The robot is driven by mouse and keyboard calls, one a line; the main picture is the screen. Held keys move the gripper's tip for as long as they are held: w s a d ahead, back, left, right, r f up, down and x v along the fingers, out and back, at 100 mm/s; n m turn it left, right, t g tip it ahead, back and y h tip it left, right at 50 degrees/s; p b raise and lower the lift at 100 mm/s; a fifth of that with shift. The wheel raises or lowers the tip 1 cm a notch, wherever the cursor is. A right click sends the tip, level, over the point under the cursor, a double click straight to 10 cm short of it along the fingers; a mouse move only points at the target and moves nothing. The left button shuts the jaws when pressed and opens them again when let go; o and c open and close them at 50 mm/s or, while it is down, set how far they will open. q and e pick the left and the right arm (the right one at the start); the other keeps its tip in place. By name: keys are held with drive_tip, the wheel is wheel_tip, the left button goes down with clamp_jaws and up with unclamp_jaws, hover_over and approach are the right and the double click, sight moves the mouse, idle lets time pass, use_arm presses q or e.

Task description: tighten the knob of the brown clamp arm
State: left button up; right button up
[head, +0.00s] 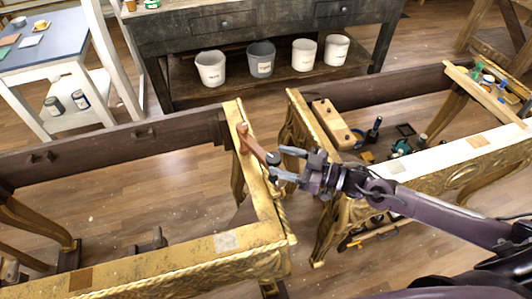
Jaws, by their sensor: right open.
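The brown clamp arm (250,143) lies along the inner edge of the left gilt console piece, near its far corner. It slants from the gilt rail down to the right, toward my right gripper. My right gripper (280,163) reaches in from the right over the gap between the gilt pieces. Its jaws are open, with the fingertips at the near end of the clamp arm. The knob is not clearly distinguishable there; I cannot tell whether the fingers touch it. My left gripper is not in view.
The left gilt frame (190,252) and right gilt frame (455,160) flank a narrow gap. A wooden block (338,125) and small tools lie at the right. A dark workbench (230,22) with several buckets stands behind. Open floor shows inside the left frame.

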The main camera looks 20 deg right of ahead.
sight(267, 156)
drive_tip(key=x, duration=0.4)
drive_tip(key=shift+w+p, duration=0.1)
drive_tip(key=shift+p, duration=0.25)
drive_tip(key=shift+w+a, duration=0.2)
drive_tip(key=shift+a, duration=0.1)
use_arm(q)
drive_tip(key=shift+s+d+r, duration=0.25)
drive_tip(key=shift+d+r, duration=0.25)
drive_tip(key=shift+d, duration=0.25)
use_arm(e)
drive_tip(key=shift+c, duration=0.2)
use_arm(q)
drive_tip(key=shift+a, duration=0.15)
use_arm(e)
drive_tip(key=shift+a, duration=0.1)
drive_tip(key=c, duration=1)
